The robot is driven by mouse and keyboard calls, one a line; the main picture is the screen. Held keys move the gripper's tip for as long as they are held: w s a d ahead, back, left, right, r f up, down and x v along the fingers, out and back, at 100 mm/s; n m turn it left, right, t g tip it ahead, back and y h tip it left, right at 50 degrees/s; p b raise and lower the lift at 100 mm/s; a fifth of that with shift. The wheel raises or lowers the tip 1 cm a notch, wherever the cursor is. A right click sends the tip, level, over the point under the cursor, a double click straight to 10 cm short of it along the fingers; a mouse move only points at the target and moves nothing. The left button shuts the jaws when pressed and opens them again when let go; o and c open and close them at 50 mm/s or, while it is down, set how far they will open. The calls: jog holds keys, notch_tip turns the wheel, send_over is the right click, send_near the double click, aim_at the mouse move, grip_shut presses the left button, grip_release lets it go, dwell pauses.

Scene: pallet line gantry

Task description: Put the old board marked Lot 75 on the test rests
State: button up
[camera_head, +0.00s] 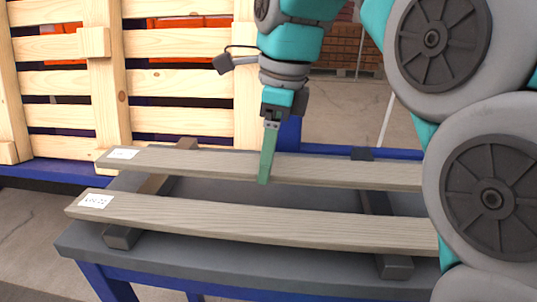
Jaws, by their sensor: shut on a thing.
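Two long weathered grey-brown boards lie side by side over a grey-topped bench. The near board (260,222) has a white label (96,200) at its left end; its lettering is too small to read surely. The far board (340,172) has a white label (123,154) at its left end, also not legible. My gripper (266,178) points down, with a green finger against the near face of the far board, and is shut on that board. Its other finger is hidden. Two crosswise rests, left (122,237) and right (395,267), show under the boards.
The bench (250,266) has a blue frame. Pale slatted pallets (180,75) stand upright behind it at the left, with a blue rail (45,170) at their foot. My arm hides the boards' right ends. Open floor (345,115) lies behind.

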jog(key=shift+w+a, duration=0.35)
jog(key=shift+w, duration=0.35)
jog(key=shift+f, duration=1.8)
jog(key=o, duration=1.6)
jog(key=shift+f, duration=0.15)
